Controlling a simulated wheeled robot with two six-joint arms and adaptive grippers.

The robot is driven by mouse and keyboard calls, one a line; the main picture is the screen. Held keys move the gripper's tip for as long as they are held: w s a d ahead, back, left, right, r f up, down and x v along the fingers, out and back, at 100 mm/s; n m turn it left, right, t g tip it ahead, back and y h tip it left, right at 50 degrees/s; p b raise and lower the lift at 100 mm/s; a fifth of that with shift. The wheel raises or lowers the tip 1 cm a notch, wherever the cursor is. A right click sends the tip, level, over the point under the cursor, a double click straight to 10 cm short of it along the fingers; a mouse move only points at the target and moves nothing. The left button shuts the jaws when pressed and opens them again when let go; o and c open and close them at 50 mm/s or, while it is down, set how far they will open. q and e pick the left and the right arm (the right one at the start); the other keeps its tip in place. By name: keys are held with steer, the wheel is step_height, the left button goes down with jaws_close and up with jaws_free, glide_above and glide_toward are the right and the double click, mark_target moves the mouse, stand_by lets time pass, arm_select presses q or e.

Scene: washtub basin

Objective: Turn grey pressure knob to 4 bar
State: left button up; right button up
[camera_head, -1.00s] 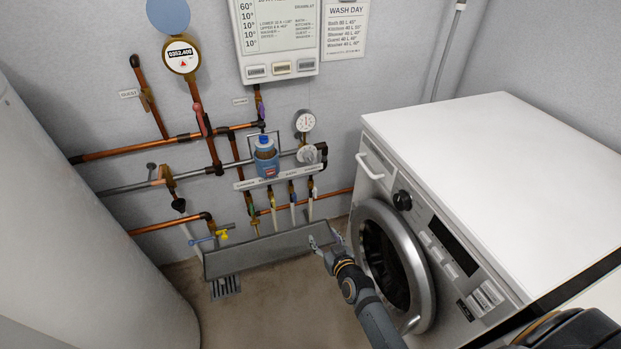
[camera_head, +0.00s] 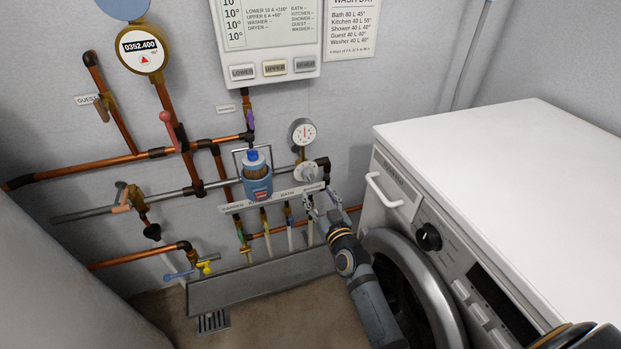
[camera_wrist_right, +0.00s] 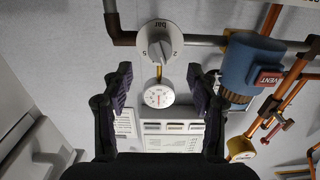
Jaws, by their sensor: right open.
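The grey pressure knob (camera_head: 306,172) is on the pipework below the round pressure gauge (camera_head: 302,131). In the right wrist view the knob (camera_wrist_right: 160,42) shows a scale with "bar", "2" and "5", and the picture is upside down. The gauge (camera_wrist_right: 159,94) shows beyond it with a red needle. My right gripper (camera_head: 322,203) is just below the knob in the head view. In the wrist view its two fingers (camera_wrist_right: 161,88) are spread wide, with nothing held, and the knob lies ahead between and above them, apart from both. My left gripper is out of view.
A blue filter housing (camera_head: 257,182) marked "VENT" stands left of the knob. A white label rail (camera_head: 275,199) with several small valves runs below. The washing machine (camera_head: 480,190) is close on the right. A grey trough (camera_head: 262,284) lies below.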

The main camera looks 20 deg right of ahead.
mark_target(311, 181)
steer(key=w, duration=0.6)
steer(key=shift+w+a, duration=0.1)
steer(key=shift+w, duration=0.75)
steer(key=shift+c, duration=0.5)
steer(key=c, duration=1.1)
steer(key=shift+o, duration=0.2)
